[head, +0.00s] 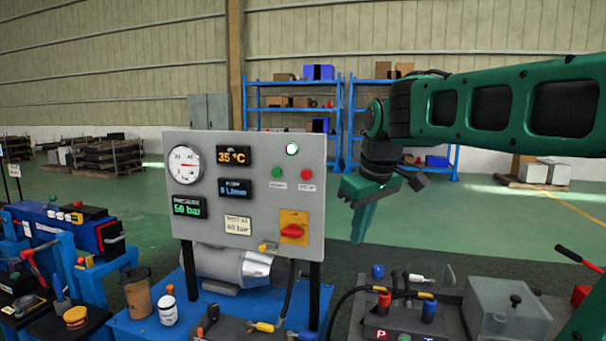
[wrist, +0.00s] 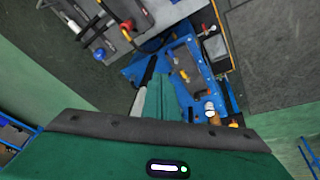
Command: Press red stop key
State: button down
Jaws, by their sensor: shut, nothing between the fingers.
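A grey control panel (head: 245,200) stands upright on dark posts. A small round red key (head: 306,174) with an unreadable label beneath it sits near the panel's right edge. A similar green key (head: 278,171) is just left of it. My gripper (head: 361,238) hangs fingers down to the right of the panel, apart from it, with the tips lower than the red key. It is shut and empty. In the wrist view the green fingers (wrist: 158,84) point toward the blue bench, and I cannot make out the red key there.
A grey bench with fittings and a clear box (head: 505,308) stands below right.

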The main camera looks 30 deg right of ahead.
aim_at(307, 170)
jog(key=w+a+r+n+t, duration=0.1)
jog(key=w+a+r+n, duration=0.1)
jog(key=w+r, duration=0.4)
jog(key=w+a+r+n+t, duration=0.2)
jog(key=w+r+n, duration=0.2)
jog(key=r, duration=0.7)
jog(key=shift+w+a+r+n+t, duration=0.15)
jog(key=shift+w+a+n+t, duration=0.2)
jog(key=shift+w, duration=0.7)
jog(key=x, duration=0.4)
jog(key=d+x, duration=0.1)
jog(key=x, duration=0.2)
jog(key=w+d+r+x, duration=0.1)
jog(key=x, duration=0.3)
jog(key=shift+w+d+f, duration=0.1)
jog(key=shift+w+f, duration=0.1)
jog(key=shift+w, duration=0.05)
jog(key=shift+w+d, duration=0.3)
